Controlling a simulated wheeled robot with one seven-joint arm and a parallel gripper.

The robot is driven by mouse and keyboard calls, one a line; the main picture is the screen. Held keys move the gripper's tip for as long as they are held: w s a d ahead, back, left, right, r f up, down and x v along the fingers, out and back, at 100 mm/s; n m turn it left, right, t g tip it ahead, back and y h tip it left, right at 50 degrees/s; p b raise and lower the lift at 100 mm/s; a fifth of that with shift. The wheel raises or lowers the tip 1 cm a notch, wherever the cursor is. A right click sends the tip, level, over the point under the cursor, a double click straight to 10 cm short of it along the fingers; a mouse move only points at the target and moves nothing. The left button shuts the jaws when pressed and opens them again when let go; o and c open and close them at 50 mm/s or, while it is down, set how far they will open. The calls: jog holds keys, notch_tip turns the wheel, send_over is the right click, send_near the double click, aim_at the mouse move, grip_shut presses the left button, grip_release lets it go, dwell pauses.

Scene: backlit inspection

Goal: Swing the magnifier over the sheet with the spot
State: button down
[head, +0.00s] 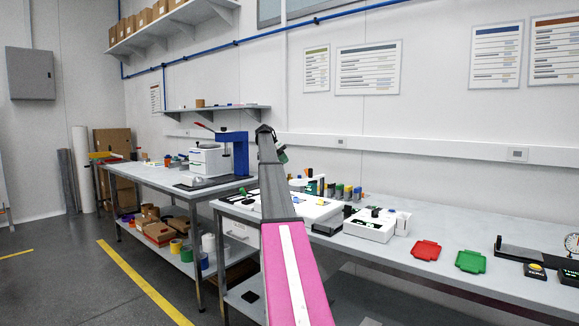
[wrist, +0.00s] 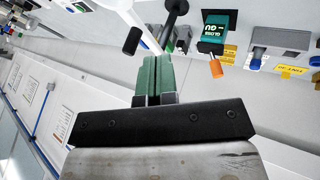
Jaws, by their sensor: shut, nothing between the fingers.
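In the wrist view my gripper (wrist: 153,62) shows two green fingers closed together with nothing between them. In the head view my gripper (head: 282,155) is a small green and dark shape beside the end of my arm, above the bench. In the wrist view a pale bar with black knobs (wrist: 132,40) lies just beyond the fingertips; whether it belongs to the magnifier I cannot tell. In the head view a low white panel (head: 318,213) with dark and coloured items lies behind my arm, which hides part of it. I cannot make out the magnifier's lens or the spotted sheet.
A white device (head: 370,226) stands right of the panel, with red (head: 426,250) and green (head: 470,262) trays farther right. A row of small bottles (head: 345,192) stands behind. The wrist view shows a dark green box (wrist: 214,28) and an orange-capped item (wrist: 216,68) nearby.

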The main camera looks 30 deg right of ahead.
jog(key=s+d+f, duration=0.6)
jog(key=f, duration=0.1)
jog(key=shift+s+f, duration=0.2)
jog(key=shift+s, duration=0.15)
jog(key=s+d+n+t+h, duration=0.1)
jog(key=s+d+n+t, duration=0.2)
jog(key=s+n, duration=0.3)
jog(key=shift+s+d+t, duration=0.4)
jog(key=shift+s+d, duration=0.2)
jog(key=shift+s, duration=0.95)
